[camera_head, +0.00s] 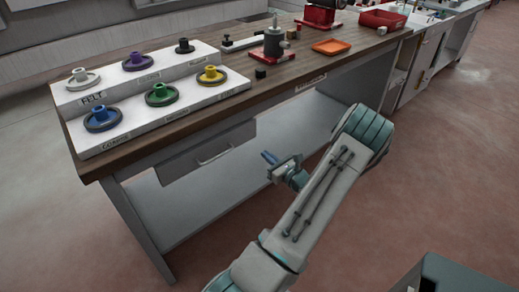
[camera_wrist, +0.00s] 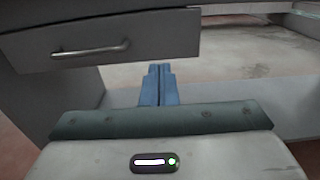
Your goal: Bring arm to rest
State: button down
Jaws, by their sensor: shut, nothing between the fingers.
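My gripper (camera_head: 267,157) is in front of the workbench in the head view, below the level of its wooden top (camera_head: 300,75). Its blue fingers point toward the bench front. In the wrist view my gripper (camera_wrist: 160,72) has its two blue fingers together, with nothing between them. My arm is bent, with its elbow raised to the right of the gripper. The gripper appears apart from the bench, near the open space beside the drawer (camera_head: 208,155). The drawer also shows in the wrist view (camera_wrist: 130,35), shut, with a metal handle.
A white stepped rack (camera_head: 135,118) with several coloured wheels stands on the bench's left end. A grey and red machine (camera_head: 275,45), an orange tray (camera_head: 331,47) and a red bin (camera_head: 383,19) stand farther right. The floor (camera_head: 450,170) right of the arm is mostly clear.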

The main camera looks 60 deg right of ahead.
jog(key=shift+s+a, duration=0.2)
jog(key=shift+s, duration=0.45)
jog(key=w+a+r+n+g+y+p, duration=0.1)
jog(key=w+a+r+n+y, duration=0.35)
jog(key=w+a, duration=0.2)
jog(key=w+a+r+n+g+y+p, duration=0.1)
jog(key=w+a+r+n+y, duration=0.4)
jog(key=a, duration=0.3)
jog(key=w+a+r+n+g+y+p, duration=0.1)
jog(key=w+a+r+n+g+y, duration=0.15)
jog(key=a+n+g, duration=0.4)
jog(key=w+a+r+n+g+y+p, duration=0.1)
jog(key=a+r+n+y, duration=0.15)
jog(key=a, duration=0.65)
jog(key=s+a+r+n+g+h+p, duration=0.2)
jog(key=s+a+r+n+h, duration=0.2)
jog(key=a+n, duration=0.5)
jog(key=s+a+r+n+g+h+p, duration=0.3)
jog(key=s+a+r+n+h, duration=0.2)
jog(key=s+a+r+n, duration=0.3)
notch_tip(320, 180, up, 3)
jog(key=a+n, duration=0.1)
jog(key=n, duration=0.3)
jog(key=shift+s+a, duration=0.3)
jog(key=shift+s, duration=0.05)
